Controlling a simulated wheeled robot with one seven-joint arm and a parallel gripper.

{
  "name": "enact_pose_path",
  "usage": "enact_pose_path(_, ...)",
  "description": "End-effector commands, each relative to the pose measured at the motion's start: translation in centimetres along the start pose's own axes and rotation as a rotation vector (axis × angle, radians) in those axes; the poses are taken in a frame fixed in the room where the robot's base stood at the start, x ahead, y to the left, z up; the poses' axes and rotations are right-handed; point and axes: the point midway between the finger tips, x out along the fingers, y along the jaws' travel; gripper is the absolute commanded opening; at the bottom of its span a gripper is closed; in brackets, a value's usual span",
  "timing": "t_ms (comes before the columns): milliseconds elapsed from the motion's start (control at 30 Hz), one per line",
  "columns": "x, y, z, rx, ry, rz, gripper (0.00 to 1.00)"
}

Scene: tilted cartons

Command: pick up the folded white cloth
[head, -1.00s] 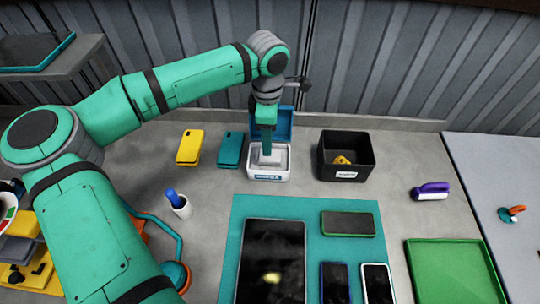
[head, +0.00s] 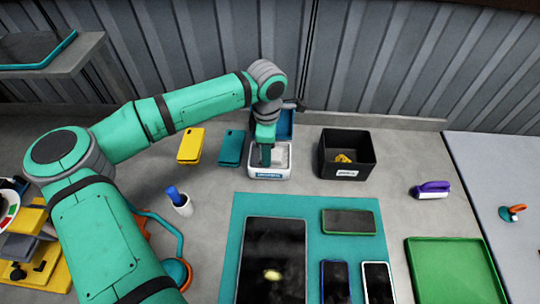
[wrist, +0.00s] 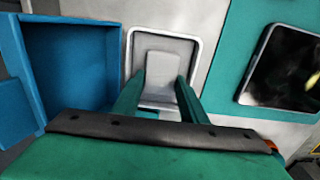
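The folded white cloth (wrist: 163,72) lies in a small white box (head: 268,176) with a raised blue lid (head: 286,122). In the wrist view the box's rim (wrist: 203,45) surrounds it and the lid (wrist: 65,65) is on the left. My gripper (wrist: 162,80) reaches into the box with its two fingers apart, one on each side of the cloth. I cannot tell whether the fingers touch it. In the head view my gripper (head: 266,160) hides most of the cloth.
A black bin (head: 346,155) with yellow items stands to the right. Yellow (head: 190,146) and teal (head: 231,149) cases lie to the left. A teal mat (head: 305,208) with several dark-screened devices is in front. A white cup (head: 183,206) holds a blue item at front left.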

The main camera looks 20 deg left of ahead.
Motion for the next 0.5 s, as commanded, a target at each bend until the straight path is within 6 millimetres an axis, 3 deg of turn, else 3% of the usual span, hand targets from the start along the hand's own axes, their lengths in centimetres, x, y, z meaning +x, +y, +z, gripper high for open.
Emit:
enact_pose_path(333,-0.2,0.0,0.2,0.003,0.000,0.000,0.17)
enact_pose_path(500,-1.2,0.0,0.2,0.003,0.000,0.001,0.17)
